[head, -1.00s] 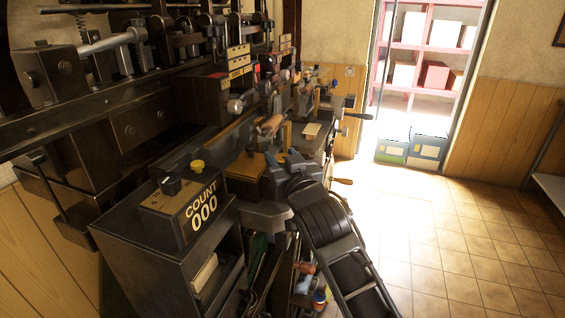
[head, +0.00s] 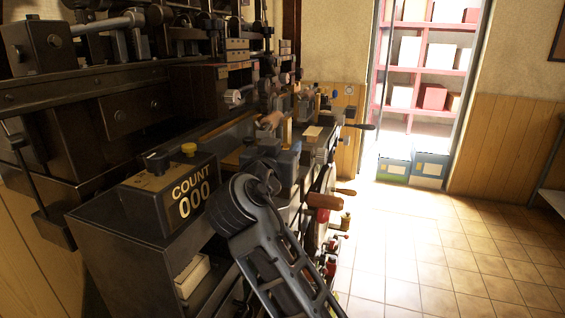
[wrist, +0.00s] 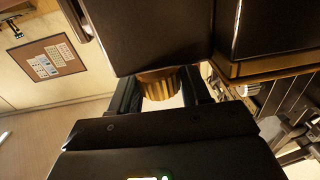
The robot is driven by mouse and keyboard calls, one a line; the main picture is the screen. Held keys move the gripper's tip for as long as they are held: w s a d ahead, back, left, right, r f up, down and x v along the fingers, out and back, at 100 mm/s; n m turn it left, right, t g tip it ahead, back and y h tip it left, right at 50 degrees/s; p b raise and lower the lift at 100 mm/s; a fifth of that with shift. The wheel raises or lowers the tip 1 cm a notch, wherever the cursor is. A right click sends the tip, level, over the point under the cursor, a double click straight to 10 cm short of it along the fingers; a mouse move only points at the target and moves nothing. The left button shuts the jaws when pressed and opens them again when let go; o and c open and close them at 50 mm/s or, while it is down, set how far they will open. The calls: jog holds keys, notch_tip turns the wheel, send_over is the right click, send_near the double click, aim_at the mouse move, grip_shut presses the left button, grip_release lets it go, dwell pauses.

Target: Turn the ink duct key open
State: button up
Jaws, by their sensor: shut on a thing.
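In the wrist view a ribbed brass knob (wrist: 161,84), which looks like the ink duct key, sits under a dark block (wrist: 155,35). My gripper (wrist: 161,92) has one finger on each side of the knob and is shut on it. The knob's upper end is hidden by the block. In the head view my gripper (head: 283,163) is at the side of the dark press (head: 110,115), to the right of the counter. The knob cannot be made out there, and how far it is turned cannot be told.
A counter box reading COUNT 000 (head: 180,187) stands on a dark cabinet (head: 130,235) at the left, close to my arm. A red-brown handle (head: 323,201) sticks out to the right of my arm. The tiled floor (head: 430,250) at the right is clear.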

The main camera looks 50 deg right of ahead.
jog(key=shift+f+m+g+h+b, duration=0.1)
jog(key=shift+m+g+h+b, duration=0.3)
jog(key=shift+g, duration=0.3)
jog(key=o, duration=0.9)
jog(key=shift+o, duration=0.2)
jog(key=shift+b+v, duration=0.6)
jog(key=shift+v, duration=3.25)
